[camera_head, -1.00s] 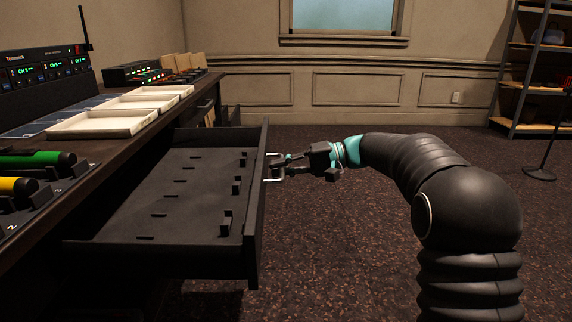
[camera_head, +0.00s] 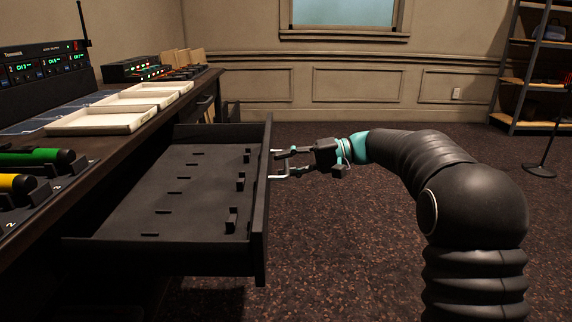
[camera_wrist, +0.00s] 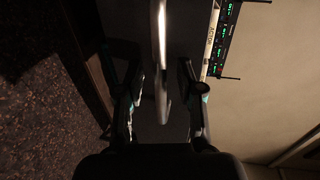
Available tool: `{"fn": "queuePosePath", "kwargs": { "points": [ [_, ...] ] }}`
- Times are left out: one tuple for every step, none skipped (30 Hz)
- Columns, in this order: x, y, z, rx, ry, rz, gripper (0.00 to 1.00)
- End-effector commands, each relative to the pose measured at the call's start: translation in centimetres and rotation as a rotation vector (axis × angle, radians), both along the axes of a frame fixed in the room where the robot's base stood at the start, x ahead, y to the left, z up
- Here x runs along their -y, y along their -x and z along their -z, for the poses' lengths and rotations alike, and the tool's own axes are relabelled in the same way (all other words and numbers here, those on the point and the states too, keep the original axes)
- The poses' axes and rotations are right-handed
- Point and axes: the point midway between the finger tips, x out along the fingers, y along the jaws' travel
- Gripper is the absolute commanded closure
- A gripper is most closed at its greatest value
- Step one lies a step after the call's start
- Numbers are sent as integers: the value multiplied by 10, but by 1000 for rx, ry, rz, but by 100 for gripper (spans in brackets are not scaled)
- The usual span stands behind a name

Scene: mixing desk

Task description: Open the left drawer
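The drawer (camera_head: 180,203) is pulled far out of the desk. Its dark tray is empty apart from small slots and upright pegs. Its front panel (camera_head: 262,215) faces right and carries a pale metal handle (camera_head: 281,176). My gripper (camera_head: 280,165) is at the handle, with its two fingers spread apart. In the wrist view, the handle (camera_wrist: 162,65) runs as a bright bar between the open fingers (camera_wrist: 161,92), with a gap on each side. The handle's far end is partly hidden by a finger in the head view.
The desk top (camera_head: 115,146) holds white trays (camera_head: 100,122), a receiver unit with green displays (camera_head: 45,67), and green and yellow microphones (camera_head: 35,158). A shelf rack (camera_head: 530,80) and a stand (camera_head: 540,170) are at the far right. The carpet right of the drawer is clear.

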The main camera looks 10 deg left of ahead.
Motion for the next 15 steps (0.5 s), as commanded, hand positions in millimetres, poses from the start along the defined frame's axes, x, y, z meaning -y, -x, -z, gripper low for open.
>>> {"fn": "queuePosePath", "kwargs": {
  "points": [
    [4,-1,-1,0,0,2,63],
    [6,-2,-1,0,0,2,63],
    [11,-3,-2,0,0,2,63],
    [15,-4,-3,0,-1,2,63],
    [20,-5,-4,0,-1,3,63],
    [27,-7,-5,0,0,4,63],
    [33,-8,-6,0,0,4,63],
    [39,-9,-8,0,0,4,63],
    [47,-11,-9,0,0,5,63],
    [52,-12,-11,0,0,3,63],
    [58,-13,-12,0,1,3,63],
    [66,-15,-13,0,1,4,63],
    [71,-16,-15,1,1,2,63],
    [76,-17,-16,1,1,2,63],
    [83,-19,-17,1,1,3,63]
  ]
}}
